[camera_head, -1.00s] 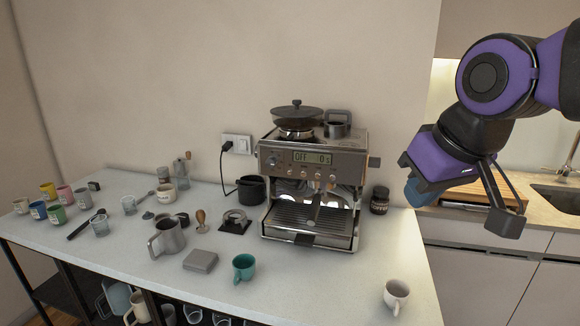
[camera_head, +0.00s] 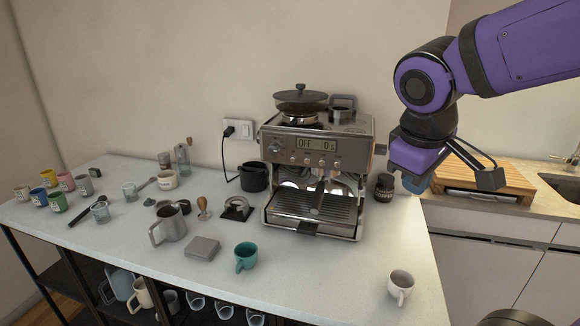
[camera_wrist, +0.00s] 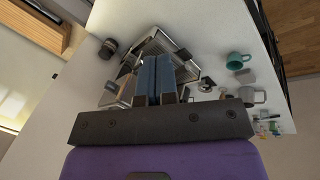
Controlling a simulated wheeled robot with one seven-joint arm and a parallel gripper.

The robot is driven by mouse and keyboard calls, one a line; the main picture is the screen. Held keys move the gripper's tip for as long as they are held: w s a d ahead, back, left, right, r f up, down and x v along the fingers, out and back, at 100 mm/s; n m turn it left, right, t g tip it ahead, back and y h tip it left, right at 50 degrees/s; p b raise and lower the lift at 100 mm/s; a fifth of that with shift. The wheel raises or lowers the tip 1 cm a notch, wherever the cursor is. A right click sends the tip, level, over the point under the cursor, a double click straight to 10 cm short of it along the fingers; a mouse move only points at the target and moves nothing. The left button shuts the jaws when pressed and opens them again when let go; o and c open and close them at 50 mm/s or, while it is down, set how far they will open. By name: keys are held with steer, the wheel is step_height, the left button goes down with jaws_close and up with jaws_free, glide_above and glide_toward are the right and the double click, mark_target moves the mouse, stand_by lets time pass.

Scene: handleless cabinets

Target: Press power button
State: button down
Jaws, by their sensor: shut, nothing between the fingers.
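The espresso machine (camera_head: 318,170) stands on the white table against the wall, its display reading OFF and 0 s. A row of small round buttons and a knob sit on its front panel (camera_head: 312,158); which one is the power button I cannot tell. My gripper (camera_head: 413,186) is to the right of the machine, above the table's right end, pointing down and apart from it. In the wrist view its two blue fingers (camera_wrist: 155,78) are together with nothing between them, and the machine (camera_wrist: 158,45) shows beyond them, partly hidden.
A dark jar (camera_head: 384,187) stands right of the machine, near my gripper. A teal cup (camera_head: 246,257), a metal pitcher (camera_head: 170,226) and a white cup (camera_head: 400,287) stand in front. A wooden board (camera_head: 484,178) lies on the right counter.

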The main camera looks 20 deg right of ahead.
mark_target(292, 162)
steer(key=w+a+f+n+t+h, duration=0.1)
steer(key=w+f+n+h, duration=0.25)
steer(key=w+n, duration=0.3)
steer(key=w+a+f+n+t+h, duration=0.1)
steer(key=w+f+n+h, duration=0.1)
steer(key=w+n+h, duration=0.45)
steer(key=w+a+f+n+t+y, duration=0.1)
steer(key=w+a+f+n+t, duration=0.2)
steer(key=w+a+n+t, duration=0.2)
steer(key=w+a+f+n+t+y, duration=0.2)
steer(key=w+a+f+n+t, duration=0.2)
steer(key=a, duration=0.6)
steer(key=w+n+t, duration=0.1)
steer(key=w+n, duration=0.1)
steer(key=n, duration=0.1)
steer(key=shift+a+f+t, duration=0.15)
steer(key=shift+a+t, duration=0.15)
steer(key=shift+w+d, duration=0.1)
steer(key=shift+w, duration=0.1)
steer(key=x, duration=1.3)
steer(key=shift+w+d, duration=0.2)
steer(key=shift+w, duration=0.1)
steer(key=shift+w, duration=0.1)
